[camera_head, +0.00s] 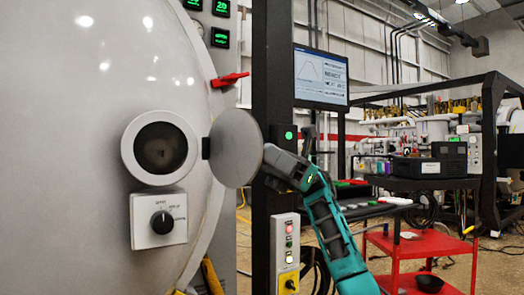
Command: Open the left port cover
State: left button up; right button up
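The round port (160,148) sits in a pale ring on the big white furnace door. Its grey disc cover (236,148) stands swung out to the right of the port, joined by a small dark hinge at the ring's right side. The dark port glass is uncovered. My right gripper (270,160) is at the right edge of the cover, close to or touching it; contact is unclear. Its fingertips are small and partly hidden by the cover, so I cannot tell whether they are open or shut. My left gripper is not in view.
A dial box (159,221) is fixed below the port. A black post (272,70) with a monitor (321,77) stands behind the cover. A button panel (287,250) is low on the post. A red cart (425,245) stands at the right.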

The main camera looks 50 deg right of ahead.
jog(key=shift+o, duration=0.3)
jog(key=shift+d, duration=0.15)
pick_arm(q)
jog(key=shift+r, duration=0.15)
pick_arm(e)
jog(key=v, duration=1.2)
jog(key=shift+d, duration=0.3)
jog(key=shift+f, duration=0.1)
